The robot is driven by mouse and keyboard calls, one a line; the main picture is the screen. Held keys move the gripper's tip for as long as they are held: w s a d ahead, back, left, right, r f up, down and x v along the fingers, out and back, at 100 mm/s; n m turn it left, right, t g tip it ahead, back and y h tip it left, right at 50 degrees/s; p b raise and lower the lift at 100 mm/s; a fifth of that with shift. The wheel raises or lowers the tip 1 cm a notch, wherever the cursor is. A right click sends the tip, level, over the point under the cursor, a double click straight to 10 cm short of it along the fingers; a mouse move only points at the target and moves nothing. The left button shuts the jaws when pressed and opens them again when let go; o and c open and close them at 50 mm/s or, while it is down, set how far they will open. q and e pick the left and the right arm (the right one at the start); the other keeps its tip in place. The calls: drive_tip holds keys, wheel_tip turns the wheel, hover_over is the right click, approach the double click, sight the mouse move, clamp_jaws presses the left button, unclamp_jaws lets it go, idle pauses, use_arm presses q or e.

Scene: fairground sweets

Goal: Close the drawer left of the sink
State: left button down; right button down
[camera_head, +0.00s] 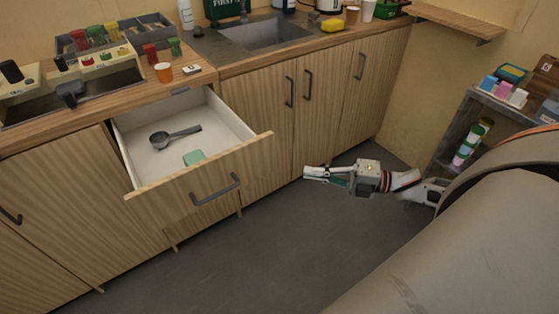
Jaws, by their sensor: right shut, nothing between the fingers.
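The drawer (165,190) left of the sink (265,33) is pulled well out of the wooden cabinet. Its dark bar handle (215,190) is on the front panel. Inside the drawer lie a dark scoop (161,139) and a small green block (194,158). My right gripper (306,172) is shut and empty. It is to the right of the drawer front, apart from it, in front of the cabinet doors and above the floor. My left gripper is not in view.
Cabinet doors with dark handles (308,85) flank the drawer. The counter holds an orange cup (164,72), a yellow sponge (332,25) and a machine with a black lever (70,92). A grey shelf unit (450,130) stands at right. The floor (270,250) before the drawer is clear.

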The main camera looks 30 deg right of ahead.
sight(263, 159)
drive_tip(key=w+a, duration=0.2)
drive_tip(key=w, duration=0.1)
drive_tip(key=w+a, duration=0.2)
drive_tip(key=w, duration=0.1)
drive_tip(key=w+a, duration=0.1)
drive_tip(key=w, duration=0.2)
drive_tip(key=shift+a+b, duration=0.3)
drive_tip(key=shift+a, duration=0.1)
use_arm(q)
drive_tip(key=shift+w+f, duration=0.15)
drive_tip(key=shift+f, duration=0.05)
use_arm(e)
drive_tip(key=shift+w, duration=0.1)
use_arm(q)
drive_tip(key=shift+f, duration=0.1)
use_arm(e)
drive_tip(key=shift+w, duration=0.15)
